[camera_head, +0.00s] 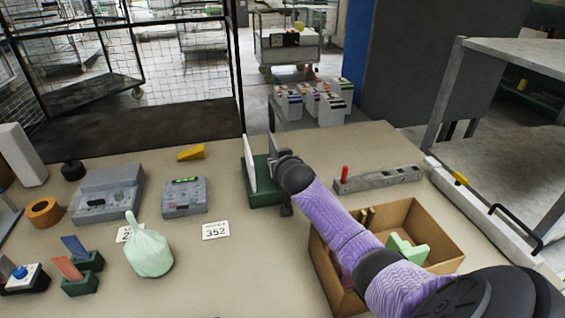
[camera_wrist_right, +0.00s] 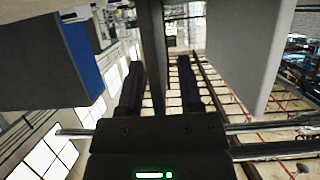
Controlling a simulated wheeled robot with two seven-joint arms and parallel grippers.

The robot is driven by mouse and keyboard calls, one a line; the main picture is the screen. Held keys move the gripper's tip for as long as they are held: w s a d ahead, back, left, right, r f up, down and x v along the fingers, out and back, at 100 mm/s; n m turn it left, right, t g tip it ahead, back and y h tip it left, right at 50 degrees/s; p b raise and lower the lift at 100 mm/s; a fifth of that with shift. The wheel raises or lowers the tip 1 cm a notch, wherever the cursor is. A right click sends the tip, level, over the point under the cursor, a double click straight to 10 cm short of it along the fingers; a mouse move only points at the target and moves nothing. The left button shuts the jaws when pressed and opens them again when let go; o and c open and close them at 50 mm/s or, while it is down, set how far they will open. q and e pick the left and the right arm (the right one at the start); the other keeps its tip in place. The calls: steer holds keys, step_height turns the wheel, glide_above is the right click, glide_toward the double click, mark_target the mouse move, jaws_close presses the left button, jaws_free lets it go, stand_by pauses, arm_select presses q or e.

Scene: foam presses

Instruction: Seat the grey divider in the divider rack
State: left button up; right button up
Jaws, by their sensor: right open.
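The green divider rack (camera_head: 262,193) stands near the far middle of the table. A white divider (camera_head: 249,163) stands in its left side, leaning slightly; it also shows at the right in the right wrist view (camera_wrist_right: 248,50). The grey divider (camera_head: 272,146) stands upright at the rack's right side, partly hidden by my right gripper (camera_head: 279,158). In the right wrist view the grey divider (camera_wrist_right: 152,45) is between the two fingers, with gaps beside it. My right gripper is open around it. The divider's lower edge is hidden, so I cannot tell how deep it sits. My left gripper is out of view.
A cardboard box (camera_head: 437,225) with a light green piece lies under my right arm. A grey bar with a red peg (camera_head: 345,174) lies to the right. A yellow wedge (camera_head: 191,152), grey devices and a pale green bag (camera_head: 149,250) are left of the rack.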

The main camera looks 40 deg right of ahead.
steer(key=p+v, duration=0.4)
steer(key=v, duration=0.8)
steer(key=shift+p, duration=0.35)
